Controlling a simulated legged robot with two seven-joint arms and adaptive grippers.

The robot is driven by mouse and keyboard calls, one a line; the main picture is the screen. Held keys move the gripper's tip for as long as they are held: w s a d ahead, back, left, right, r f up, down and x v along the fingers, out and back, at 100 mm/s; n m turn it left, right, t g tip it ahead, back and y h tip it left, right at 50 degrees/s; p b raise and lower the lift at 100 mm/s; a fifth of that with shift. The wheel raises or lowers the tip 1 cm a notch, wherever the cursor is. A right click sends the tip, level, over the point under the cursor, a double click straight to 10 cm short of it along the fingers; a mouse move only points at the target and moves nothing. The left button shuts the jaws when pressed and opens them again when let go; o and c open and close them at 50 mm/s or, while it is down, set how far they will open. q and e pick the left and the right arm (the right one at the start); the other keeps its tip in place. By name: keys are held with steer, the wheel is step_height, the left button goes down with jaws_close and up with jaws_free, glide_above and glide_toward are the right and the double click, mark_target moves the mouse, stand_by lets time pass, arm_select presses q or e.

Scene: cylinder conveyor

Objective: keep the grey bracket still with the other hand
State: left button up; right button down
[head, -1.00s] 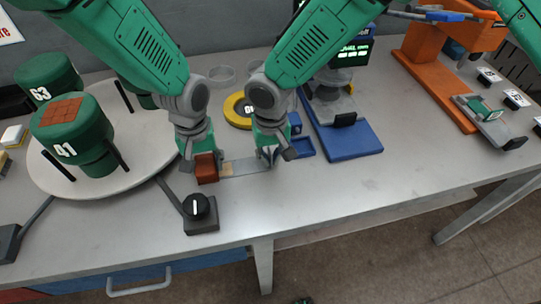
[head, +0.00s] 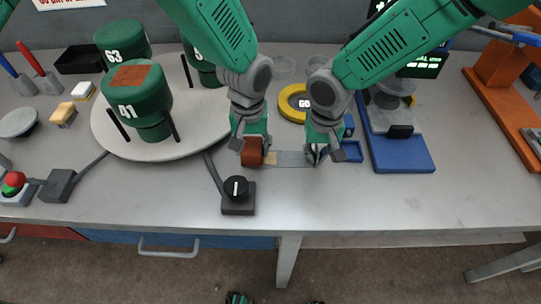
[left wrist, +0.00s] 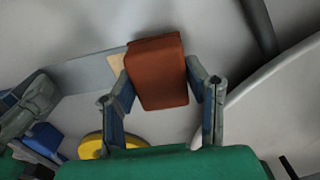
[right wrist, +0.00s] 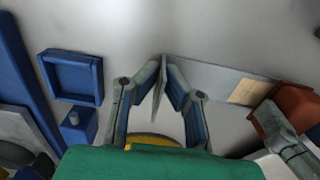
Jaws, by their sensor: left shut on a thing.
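The grey bracket (head: 291,159) lies flat on the table as a thin plate with a small upright flange at its right end. A tan patch (right wrist: 243,92) shows on its plate near the left end. My left gripper (head: 252,146) is shut on a red-brown block (left wrist: 158,75) that sits at the bracket's left end, beside the tan patch. My right gripper (head: 317,152) is at the right end. In the right wrist view its fingers close on both sides of the upright flange (right wrist: 160,88). The block's underside is hidden.
A black dial box (head: 238,198) stands in front of the block. A turntable (head: 104,140) with green cylinders is at left. A yellow ring (head: 290,104) lies behind the bracket. A blue tray (head: 350,151) and a blue-based stand (head: 405,155) are at right. The table's front is mostly clear.

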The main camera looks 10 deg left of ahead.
arm_select(q)
steer(key=shift+r, duration=0.1)
steer(key=shift+r, duration=3.4)
arm_select(e)
steer(key=c, duration=1.7)
jaws_free()
steer(key=shift+o, duration=0.3)
step_height(320, 180, up, 12)
steer(key=shift+w+f, duration=0.1)
